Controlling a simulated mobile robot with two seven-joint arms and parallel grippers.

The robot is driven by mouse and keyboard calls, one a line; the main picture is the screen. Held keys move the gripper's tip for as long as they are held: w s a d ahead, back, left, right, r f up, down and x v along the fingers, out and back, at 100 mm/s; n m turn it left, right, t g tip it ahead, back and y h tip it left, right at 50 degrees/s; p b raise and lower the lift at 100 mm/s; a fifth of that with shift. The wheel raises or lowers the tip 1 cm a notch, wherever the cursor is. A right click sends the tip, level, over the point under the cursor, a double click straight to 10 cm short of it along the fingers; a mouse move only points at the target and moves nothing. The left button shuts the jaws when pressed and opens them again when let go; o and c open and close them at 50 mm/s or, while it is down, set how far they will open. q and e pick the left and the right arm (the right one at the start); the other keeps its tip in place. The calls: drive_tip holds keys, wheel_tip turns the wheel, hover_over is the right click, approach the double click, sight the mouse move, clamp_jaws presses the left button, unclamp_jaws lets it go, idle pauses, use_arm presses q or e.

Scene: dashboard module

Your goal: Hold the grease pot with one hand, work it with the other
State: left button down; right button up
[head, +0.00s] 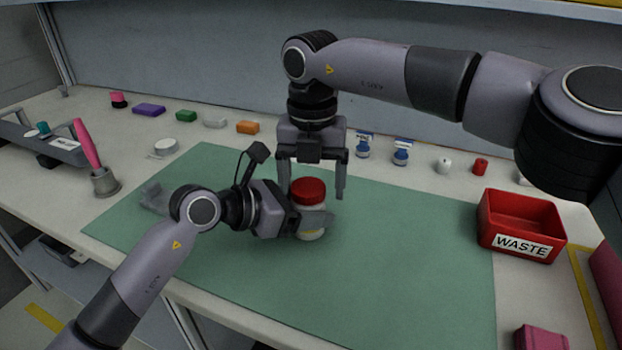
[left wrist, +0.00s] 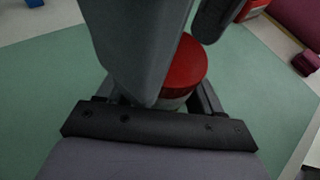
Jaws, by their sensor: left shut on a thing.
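The grease pot (head: 310,193) is a white jar with a red lid. It stands upright on the green mat (head: 410,260). My left gripper (head: 316,222) is shut on the pot's white body from the left side. The red lid also shows in the left wrist view (left wrist: 187,65), partly hidden by a grey gripper part in front of it. My right gripper (head: 313,185) points down from above, with its fingers apart on either side of the lid. I cannot tell whether the fingers touch the lid.
A red WASTE bin (head: 522,228) stands at the right. Blue-labelled bottles (head: 401,152) and small red and white items line the back. The mat's right half is clear.

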use_arm(q)
drive_tip(key=shift+s+d, duration=0.3)
drive_tip(key=shift+d, duration=0.1)
use_arm(e)
drive_tip(key=shift+s+a, duration=0.1)
drive_tip(key=shift+a, duration=0.3)
drive_tip(key=shift+n, duration=0.3)
